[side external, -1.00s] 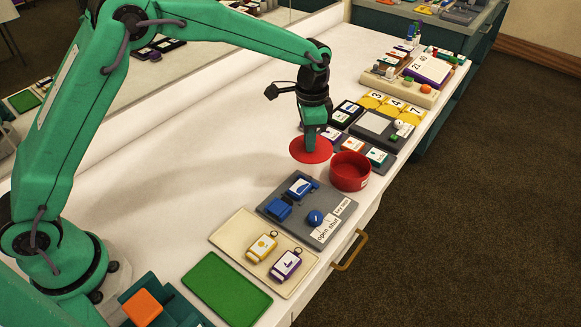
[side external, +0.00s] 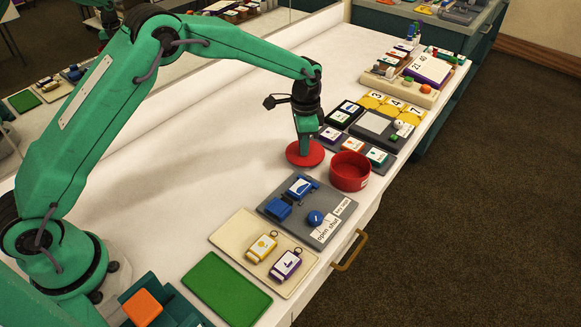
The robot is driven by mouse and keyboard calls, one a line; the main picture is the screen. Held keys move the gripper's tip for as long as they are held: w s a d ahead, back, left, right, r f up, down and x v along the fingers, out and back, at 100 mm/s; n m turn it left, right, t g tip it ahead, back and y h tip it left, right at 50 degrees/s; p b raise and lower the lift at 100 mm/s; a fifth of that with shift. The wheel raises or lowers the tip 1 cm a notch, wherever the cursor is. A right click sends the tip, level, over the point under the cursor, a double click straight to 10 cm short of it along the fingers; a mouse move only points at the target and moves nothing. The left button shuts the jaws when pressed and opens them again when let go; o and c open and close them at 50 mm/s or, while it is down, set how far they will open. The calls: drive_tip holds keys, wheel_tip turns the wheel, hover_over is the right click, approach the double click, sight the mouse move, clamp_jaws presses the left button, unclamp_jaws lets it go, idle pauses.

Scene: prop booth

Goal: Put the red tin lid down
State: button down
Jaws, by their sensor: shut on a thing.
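The red tin lid (side external: 293,155) is a flat red disc, seen at or just above the white table left of the red tin. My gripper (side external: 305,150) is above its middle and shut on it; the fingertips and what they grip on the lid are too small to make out. I cannot tell whether the lid touches the table. The red tin (side external: 350,172) stands upright and open at the top, just right of the lid and apart from it.
A grey board (side external: 270,207) with blue parts lies in front of the tin. A tray of labelled cards (side external: 354,145) lies behind it. Beige (side external: 235,238) and green (side external: 226,288) boards are nearer. The white table (side external: 220,150) left of the lid is clear.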

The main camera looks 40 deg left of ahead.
drive_tip(key=shift+f, duration=0.55)
drive_tip(key=shift+f, duration=0.1)
drive_tip(key=c, duration=1.4)
unclamp_jaws()
drive_tip(key=shift+o, duration=0.2)
wheel_tip(320, 180, up, 12)
